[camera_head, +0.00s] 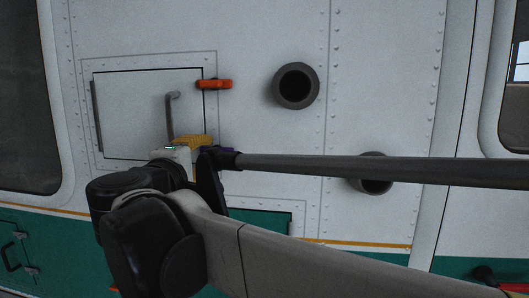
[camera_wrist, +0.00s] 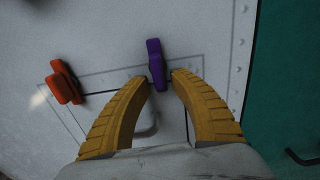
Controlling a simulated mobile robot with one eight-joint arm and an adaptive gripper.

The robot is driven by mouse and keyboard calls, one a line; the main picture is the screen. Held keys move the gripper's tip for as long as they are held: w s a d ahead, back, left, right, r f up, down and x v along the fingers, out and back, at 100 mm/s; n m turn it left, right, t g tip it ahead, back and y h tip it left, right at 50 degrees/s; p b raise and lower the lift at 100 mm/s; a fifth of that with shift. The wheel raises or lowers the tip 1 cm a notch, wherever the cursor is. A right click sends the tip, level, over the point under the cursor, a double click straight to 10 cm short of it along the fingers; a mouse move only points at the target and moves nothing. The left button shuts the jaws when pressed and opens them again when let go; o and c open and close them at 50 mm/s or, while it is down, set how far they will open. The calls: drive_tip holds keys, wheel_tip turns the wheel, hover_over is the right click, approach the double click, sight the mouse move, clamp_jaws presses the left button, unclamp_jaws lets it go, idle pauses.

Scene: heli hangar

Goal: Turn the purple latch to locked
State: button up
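The purple latch (camera_wrist: 155,62) sits on the edge of a white hatch and lies across its seam in the wrist view. In the head view only a small part of the purple latch (camera_head: 226,150) shows, beside a grey bar and my gripper. My gripper (camera_wrist: 160,77) has yellow ribbed fingers and is open. Its fingertips are on either side of the latch's near end, with a narrow gap; contact cannot be told. In the head view my gripper (camera_head: 193,141) is at the hatch's lower right, partly hidden by my arm.
An orange latch (camera_head: 214,84) lies across the hatch's right edge higher up; it also shows in the wrist view (camera_wrist: 66,82). The hatch (camera_head: 135,112) has a grey handle (camera_head: 170,115). A long grey bar (camera_head: 350,167) crosses the right side. Two round ports (camera_head: 296,66) protrude there.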

drive_tip(key=shift+s, duration=0.1)
drive_tip(key=s, duration=1.1)
drive_tip(key=shift+s+a, duration=0.4)
drive_tip(key=shift+a, duration=0.05)
drive_tip(key=shift+f, duration=0.1)
